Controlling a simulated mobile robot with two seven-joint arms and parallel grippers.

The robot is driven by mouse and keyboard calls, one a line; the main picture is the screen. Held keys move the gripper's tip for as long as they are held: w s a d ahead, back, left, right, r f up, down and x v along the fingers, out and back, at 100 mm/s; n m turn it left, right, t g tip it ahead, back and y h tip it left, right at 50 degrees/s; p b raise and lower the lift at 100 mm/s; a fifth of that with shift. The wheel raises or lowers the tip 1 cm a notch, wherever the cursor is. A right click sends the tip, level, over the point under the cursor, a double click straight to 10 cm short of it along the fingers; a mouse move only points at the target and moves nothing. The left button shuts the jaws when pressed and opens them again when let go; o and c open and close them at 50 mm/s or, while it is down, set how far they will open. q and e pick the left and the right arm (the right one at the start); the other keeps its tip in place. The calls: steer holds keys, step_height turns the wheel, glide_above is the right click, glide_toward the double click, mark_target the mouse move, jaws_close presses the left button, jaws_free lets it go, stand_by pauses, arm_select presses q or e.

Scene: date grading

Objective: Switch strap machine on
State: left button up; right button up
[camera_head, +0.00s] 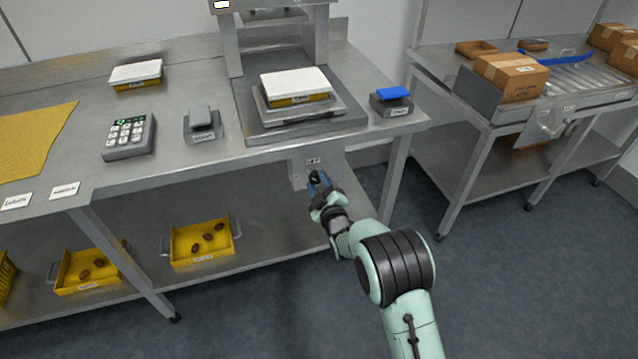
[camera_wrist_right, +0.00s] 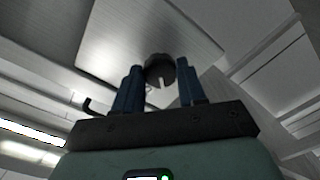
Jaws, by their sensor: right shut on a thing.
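The machine with a tall grey frame (camera_head: 229,45) stands on the steel table, with a white-topped yellow box (camera_head: 296,84) on its bed. A grey switch box (camera_head: 298,172) with a small label hangs under the table's front edge below it. My right gripper (camera_head: 318,182) is at this box. In the right wrist view, the blue fingers of my right gripper (camera_wrist_right: 158,78) are closed around a dark round knob (camera_wrist_right: 160,66) with a pale mark. In the head view the gripper hides the knob. My left gripper is not in view.
A keypad device (camera_head: 130,138), a grey block on a stand (camera_head: 201,123) and a blue-topped block (camera_head: 392,98) sit on the table. Yellow crates (camera_head: 203,255) with dates are on the lower shelf. A roller table with cartons (camera_head: 512,78) stands at the right. The floor between is clear.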

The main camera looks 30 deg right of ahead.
steer(key=shift+n, duration=0.5)
steer(key=n+p, duration=0.1)
steer(key=n, duration=0.2)
steer(key=shift+n, duration=0.3)
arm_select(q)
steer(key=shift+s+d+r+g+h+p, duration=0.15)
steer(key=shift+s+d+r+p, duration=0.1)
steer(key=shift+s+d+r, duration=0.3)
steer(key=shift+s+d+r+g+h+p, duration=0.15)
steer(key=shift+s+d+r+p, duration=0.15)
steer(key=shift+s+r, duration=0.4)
arm_select(e)
steer(key=shift+n, duration=1.9)
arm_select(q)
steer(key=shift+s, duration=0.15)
arm_select(e)
steer(key=o, duration=1.1)
steer(key=shift+c, duration=0.2)
